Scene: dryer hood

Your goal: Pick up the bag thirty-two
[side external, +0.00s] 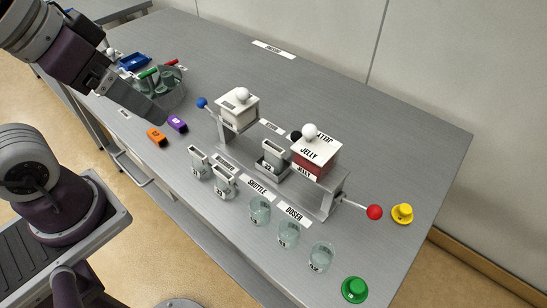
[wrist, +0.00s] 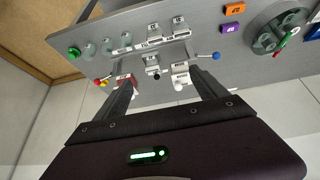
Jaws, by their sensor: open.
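No thing is clearly readable as bag thirty-two. The small orange block (side external: 156,136) and purple block (side external: 178,124) lie apart on the table, each with a label too small to read. They also show at the top of the wrist view, orange (wrist: 234,9) and purple (wrist: 231,28). My gripper (side external: 152,108) is above the table's left part, beside the round bin and up and left of the two blocks. In the wrist view my gripper (wrist: 161,75) has its two fingers wide apart with nothing held between them.
A dispenser with a white box (side external: 239,112) and a red-and-white JELLY box (side external: 315,160) stands mid-table. Grey cups (side external: 224,183), glass jars (side external: 288,234), and green (side external: 355,289) and yellow (side external: 402,213) buttons are nearby. A round bin (side external: 172,98) holds coloured-handled tools.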

